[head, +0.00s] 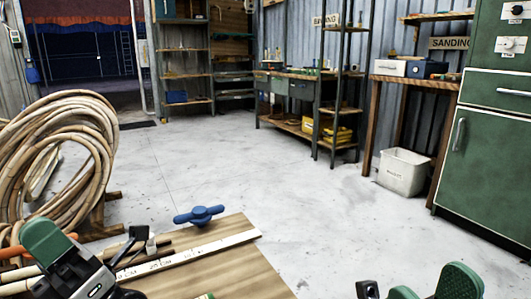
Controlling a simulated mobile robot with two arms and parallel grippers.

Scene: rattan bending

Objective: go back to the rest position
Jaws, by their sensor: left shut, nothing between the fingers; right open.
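My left gripper (44,241) is at the lower left, with its green fingertips together and nothing held between them. It is over the left end of the workbench, in front of some rattan poles (22,271). My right gripper (431,286) is at the bottom edge, right of the workbench. Its green fingertips are apart with nothing between them, and its lower part is cut off by the frame. The wooden workbench (232,268) carries a pale ruler strip (205,247) and a blue knob (199,215) at its far edge.
A large rattan coil (92,125) stands at the left, close behind my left gripper. A white bin (403,173), a wooden table (420,82) and a green cabinet (490,150) are at the right. The middle of the concrete floor (240,165) is clear.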

